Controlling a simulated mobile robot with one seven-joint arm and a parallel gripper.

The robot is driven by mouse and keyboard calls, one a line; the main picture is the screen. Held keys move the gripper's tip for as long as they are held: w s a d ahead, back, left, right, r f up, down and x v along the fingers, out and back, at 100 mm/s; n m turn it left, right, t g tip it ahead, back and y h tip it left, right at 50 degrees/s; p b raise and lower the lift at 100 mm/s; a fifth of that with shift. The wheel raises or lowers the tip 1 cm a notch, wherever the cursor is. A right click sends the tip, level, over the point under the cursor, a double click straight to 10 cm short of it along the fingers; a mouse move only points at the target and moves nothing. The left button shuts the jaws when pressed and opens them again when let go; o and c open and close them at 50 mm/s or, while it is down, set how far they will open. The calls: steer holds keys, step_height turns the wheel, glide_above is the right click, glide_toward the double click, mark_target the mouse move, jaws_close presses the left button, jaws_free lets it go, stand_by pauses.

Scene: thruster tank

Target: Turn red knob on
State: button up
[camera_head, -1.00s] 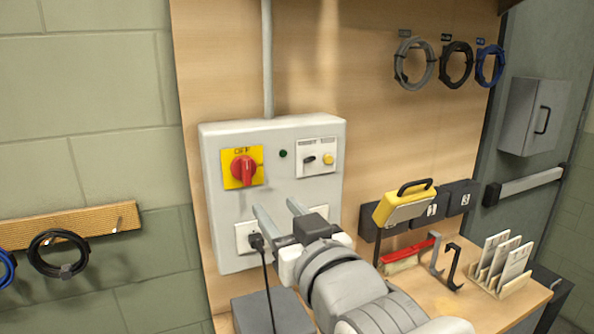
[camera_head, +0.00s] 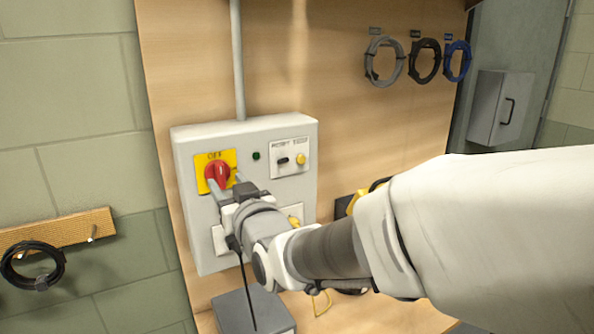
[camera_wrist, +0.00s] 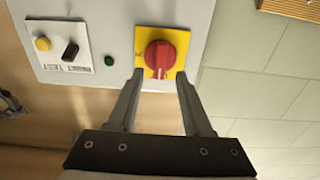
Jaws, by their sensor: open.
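The red knob (camera_head: 217,174) is a rotary switch on a yellow plate (camera_head: 201,174) on the grey wall box. "OFF" is printed above it, and its grip stands roughly upright. My gripper (camera_head: 227,184) is open at the knob's lower front, its fingers pointing at the plate. In the wrist view, which shows the box upside down, the red knob (camera_wrist: 160,54) lies just beyond my gripper (camera_wrist: 160,74). The end of its grip lies between the two fingertips in that view, with a visible gap on each side. I cannot tell whether either finger touches it.
The grey box (camera_head: 190,240) also carries a dark green lamp (camera_head: 256,156) and a white panel (camera_head: 290,157) with a black switch and a yellow button. A black cable hangs below my gripper. Coiled cables (camera_head: 385,61) hang at upper right. My arm hides much of the bench.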

mark_target(221, 175)
steer(key=shift+p+x, duration=0.35)
steer(key=shift+x, duration=1.4)
jaws_close()
